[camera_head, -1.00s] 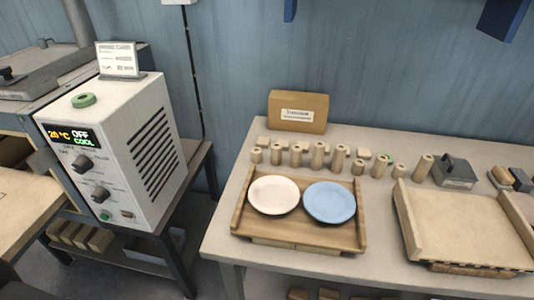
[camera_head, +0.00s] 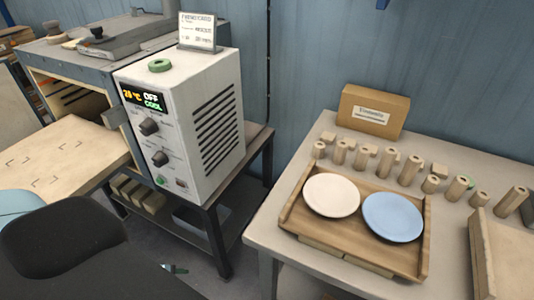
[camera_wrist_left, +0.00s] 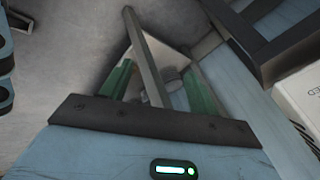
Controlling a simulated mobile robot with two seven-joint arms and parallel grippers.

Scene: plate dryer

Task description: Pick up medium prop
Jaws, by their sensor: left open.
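Several wooden cylindrical props stand in a row on the table behind the plates, in differing heights. A short one (camera_head: 319,150), a middling one (camera_head: 409,170) and a tall one (camera_head: 511,202) show in the head view. I cannot tell which one is the medium prop. My left gripper (camera_wrist_left: 160,78) shows in the left wrist view with its green fingers apart and no prop between them. In the head view my left arm fills the lower left, well apart from the props. My right gripper is out of view.
A wooden tray (camera_head: 352,251) holds a cream plate (camera_head: 331,195) and a blue plate (camera_head: 393,217) in front of the props. A cardboard box (camera_head: 372,112) stands behind them. A white control unit (camera_head: 190,125) stands left of the table, with floor between. Another wooden board (camera_head: 483,255) is at right.

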